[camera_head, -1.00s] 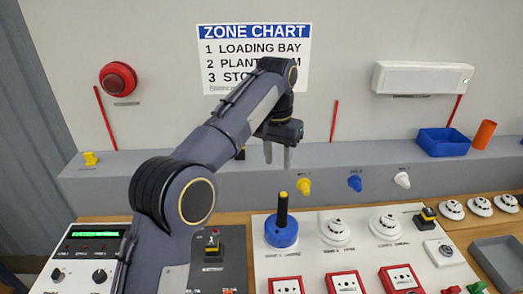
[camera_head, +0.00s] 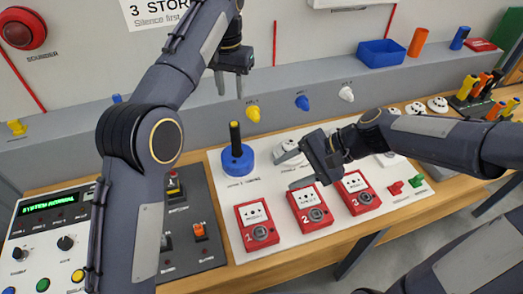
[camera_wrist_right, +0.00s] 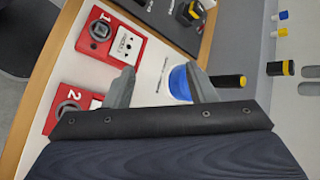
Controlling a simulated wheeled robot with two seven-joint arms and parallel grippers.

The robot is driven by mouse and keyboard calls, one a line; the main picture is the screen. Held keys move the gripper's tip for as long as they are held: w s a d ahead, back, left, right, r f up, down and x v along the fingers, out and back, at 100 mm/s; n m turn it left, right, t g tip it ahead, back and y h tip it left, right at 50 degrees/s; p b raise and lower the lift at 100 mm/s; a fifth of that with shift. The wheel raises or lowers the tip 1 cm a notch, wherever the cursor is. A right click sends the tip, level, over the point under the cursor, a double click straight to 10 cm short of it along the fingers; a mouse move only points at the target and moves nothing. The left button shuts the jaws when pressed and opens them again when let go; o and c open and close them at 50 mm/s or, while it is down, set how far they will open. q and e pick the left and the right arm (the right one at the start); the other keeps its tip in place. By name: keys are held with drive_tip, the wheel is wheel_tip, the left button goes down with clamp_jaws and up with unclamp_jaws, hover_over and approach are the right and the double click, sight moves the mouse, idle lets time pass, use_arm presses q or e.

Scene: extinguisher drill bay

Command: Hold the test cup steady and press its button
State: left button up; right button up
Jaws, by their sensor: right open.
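The test cup (camera_head: 237,160) is blue, with an upright black handle topped by a yellow button (camera_head: 234,125). It stands on the white panel in the head view. In the right wrist view the cup (camera_wrist_right: 179,83) is partly hidden behind one finger. My right gripper (camera_head: 290,169) is open and empty, low over the panel to the right of the cup, its fingers pointing toward it. The fingers (camera_wrist_right: 161,78) show wide apart in the right wrist view. My left gripper (camera_head: 229,85) is open and empty, above and behind the cup, clear of the button.
Red call points (camera_head: 254,222) line the panel's front. Detector heads stand behind my right gripper, partly hidden. A grey ledge (camera_head: 190,130) with yellow, blue and white knobs runs behind. A control box (camera_head: 55,240) and a dark switch plate (camera_head: 190,235) lie left.

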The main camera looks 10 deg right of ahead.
drive_tip(key=w+a+f+m+y, duration=0.4)
drive_tip(key=w+f+m+y, duration=0.15)
drive_tip(key=w, duration=0.35)
drive_tip(key=m+t+y, duration=0.2)
drive_tip(key=m+t, duration=0.2)
drive_tip(key=m, duration=0.4)
approach(237, 148)
drive_tip(key=shift+w+a+f, duration=0.3)
drive_tip(key=shift+w+a, duration=0.25)
drive_tip(key=shift+w+a+f, duration=0.35)
drive_tip(key=shift+w+a, duration=0.2)
drive_tip(key=shift+a, duration=0.05)
drive_tip(key=x, duration=0.7)
drive_tip(key=shift+w+a, duration=0.15)
drive_tip(key=shift+a, duration=0.15)
drive_tip(key=c, duration=1.1)
use_arm(q)
clamp_jaws()
use_arm(e)
clamp_jaws()
